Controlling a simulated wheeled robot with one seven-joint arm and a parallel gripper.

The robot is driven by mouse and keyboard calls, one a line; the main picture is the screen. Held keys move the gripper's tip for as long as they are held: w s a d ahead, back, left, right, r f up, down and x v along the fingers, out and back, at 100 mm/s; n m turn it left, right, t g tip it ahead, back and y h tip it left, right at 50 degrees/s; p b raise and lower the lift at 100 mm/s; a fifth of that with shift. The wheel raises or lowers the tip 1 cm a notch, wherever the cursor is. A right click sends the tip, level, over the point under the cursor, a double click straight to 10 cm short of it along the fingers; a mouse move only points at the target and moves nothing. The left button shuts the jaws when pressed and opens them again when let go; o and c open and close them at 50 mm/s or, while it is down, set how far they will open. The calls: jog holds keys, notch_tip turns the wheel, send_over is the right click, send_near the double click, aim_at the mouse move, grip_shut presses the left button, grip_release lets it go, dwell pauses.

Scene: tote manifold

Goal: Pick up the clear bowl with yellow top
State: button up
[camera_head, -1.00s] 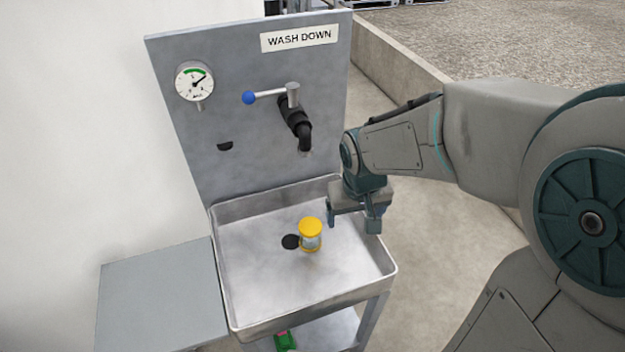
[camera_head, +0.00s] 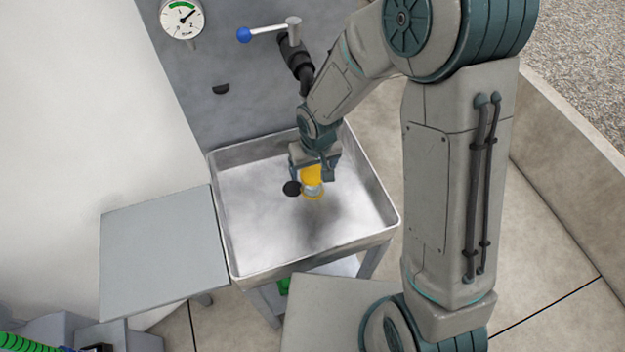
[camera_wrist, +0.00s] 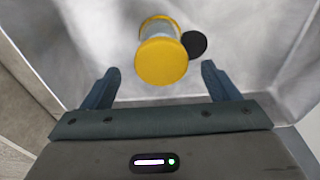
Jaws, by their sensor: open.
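The clear bowl with yellow top (camera_head: 312,183) stands upright in the metal sink basin, beside the black drain. It is a small clear container with a yellow lid and a yellow base. In the wrist view its yellow top (camera_wrist: 161,62) lies ahead of the fingertips, roughly centred between them. My gripper (camera_head: 313,168) is at the bowl, just behind and above it in the head view, and partly overlaps it. In the wrist view my gripper (camera_wrist: 161,72) has its two fingers wide apart with nothing between them.
The sink basin (camera_head: 250,268) has raised walls around the bowl. A black drain (camera_head: 291,188) lies just left of it. The tap (camera_head: 297,60) with a blue-knobbed lever rises behind, close to my arm. A grey side table (camera_head: 160,245) at left is bare.

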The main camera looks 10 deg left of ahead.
aim_at(312, 173)
jog(key=shift+w+a+f, duration=0.15)
jog(key=shift+w+f, duration=0.05)
jog(key=shift+f, duration=1.35)
jog(key=shift+w+a+f, duration=0.1)
jog(key=shift+w+f, duration=0.05)
jog(key=shift+f, duration=1.35)
jog(key=c, duration=1.1)
jog(key=shift+c, duration=0.6)
jog(key=shift+r, duration=0.1)
